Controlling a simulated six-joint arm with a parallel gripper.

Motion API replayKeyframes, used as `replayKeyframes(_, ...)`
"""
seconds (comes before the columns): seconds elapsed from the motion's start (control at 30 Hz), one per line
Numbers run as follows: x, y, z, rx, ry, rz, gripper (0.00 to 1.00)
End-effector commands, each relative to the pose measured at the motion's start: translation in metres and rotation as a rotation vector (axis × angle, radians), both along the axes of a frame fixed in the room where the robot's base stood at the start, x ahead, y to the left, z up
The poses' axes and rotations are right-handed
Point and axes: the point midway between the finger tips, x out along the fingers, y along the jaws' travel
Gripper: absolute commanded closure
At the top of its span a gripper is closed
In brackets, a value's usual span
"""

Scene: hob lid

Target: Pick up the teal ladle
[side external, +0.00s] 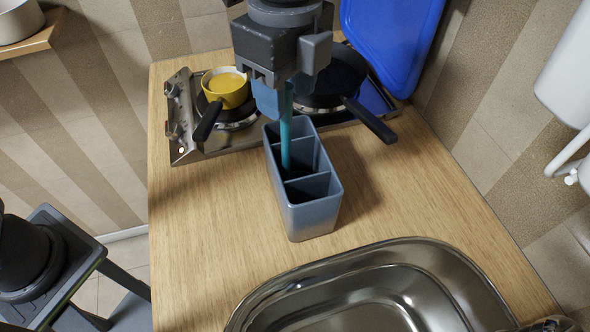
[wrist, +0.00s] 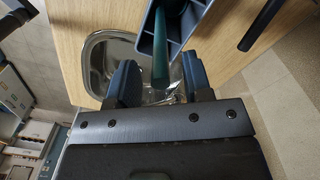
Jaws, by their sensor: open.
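The teal ladle (side external: 286,145) stands nearly upright in a blue-grey caddy (side external: 312,218) with three compartments. It appears to be in the middle compartment, and its lower end is hidden. My gripper (side external: 272,98) is above the caddy at the ladle's upper part, pointing down, and partly covers it. In the wrist view the ladle (wrist: 160,45) runs between the two spread fingers of my gripper (wrist: 160,80), with gaps on both sides. The gripper is open and holds nothing.
A hob (side external: 185,145) behind the caddy bears a yellow pot (side external: 228,85) and a dark pan (side external: 335,78), whose handle reaches toward the caddy's right. A blue board (side external: 395,40) leans behind. A steel sink (side external: 370,290) is in front. Counter left of the caddy is clear.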

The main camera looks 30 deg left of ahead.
Motion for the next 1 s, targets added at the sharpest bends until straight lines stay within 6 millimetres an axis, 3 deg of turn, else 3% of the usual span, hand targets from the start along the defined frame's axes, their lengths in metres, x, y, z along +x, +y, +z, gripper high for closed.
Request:
replayKeyframes(0.2,0.0,0.0,-0.023,0.001,0.001,0.001,0.54)
replayKeyframes(0.43,0.0,0.0,-0.025,0.0,0.0,0.001,0.54)
replayKeyframes(0.9,0.0,0.0,-0.024,0.0,0.0,0.001,0.98)
replayKeyframes(1.0,0.0,0.0,-0.024,0.0,0.0,0.001,1.0)
